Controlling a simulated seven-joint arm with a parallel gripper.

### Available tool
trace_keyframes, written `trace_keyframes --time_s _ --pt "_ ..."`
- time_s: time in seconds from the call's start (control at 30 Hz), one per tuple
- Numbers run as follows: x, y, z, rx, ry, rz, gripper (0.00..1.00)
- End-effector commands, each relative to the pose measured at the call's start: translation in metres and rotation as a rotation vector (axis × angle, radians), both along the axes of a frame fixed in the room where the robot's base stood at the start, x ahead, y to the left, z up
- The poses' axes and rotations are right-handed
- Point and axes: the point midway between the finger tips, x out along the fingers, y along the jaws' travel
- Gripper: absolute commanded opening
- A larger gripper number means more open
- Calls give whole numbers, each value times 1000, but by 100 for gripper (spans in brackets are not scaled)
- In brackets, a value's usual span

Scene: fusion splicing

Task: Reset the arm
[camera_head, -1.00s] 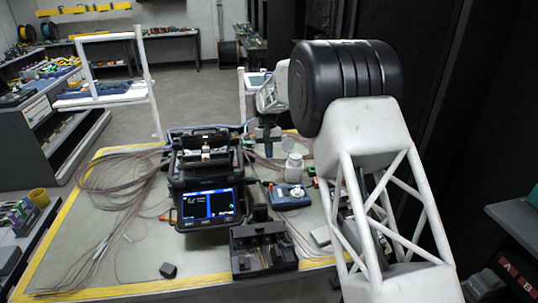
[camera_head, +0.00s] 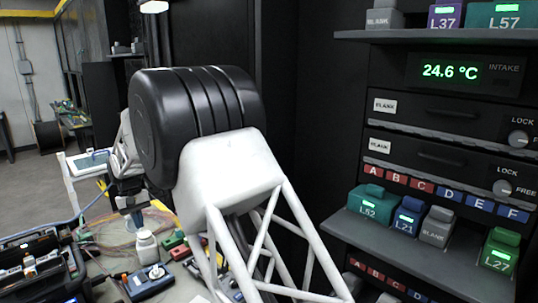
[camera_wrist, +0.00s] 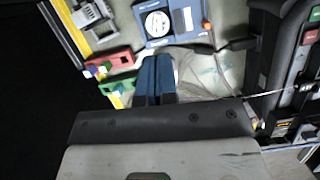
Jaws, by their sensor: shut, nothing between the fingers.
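My gripper (camera_head: 137,218) is at the left of the head view, pointing down over the work table, partly hidden by my arm's black joint. In the wrist view, its two blue fingers (camera_wrist: 155,78) are together with nothing between them. A blue device with a round white dial (camera_wrist: 158,22) lies beyond the fingertips. It also shows in the head view (camera_head: 152,281), below and right of the gripper. The splicer (camera_head: 33,262) is at the lower left of the head view, cut off by the frame edge.
A white bottle (camera_head: 146,245) stands near the gripper. Red (camera_wrist: 110,62) and green (camera_wrist: 118,84) small parts lie left of the fingers. At right, a dark rack has a temperature display (camera_head: 450,71) and a shelf (camera_head: 420,245) of labelled cartridges, including a green L27 (camera_head: 499,252).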

Motion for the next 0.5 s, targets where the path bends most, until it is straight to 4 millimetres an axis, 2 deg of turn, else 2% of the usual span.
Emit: trace_keyframes --time_s 0.03,0.2,0.5 --pt "1 -16 11 7 -9 -14 0" --pt "0 -65 39 25 -34 -54 0" --pt "-12 -149 82 56 -80 -126 0"
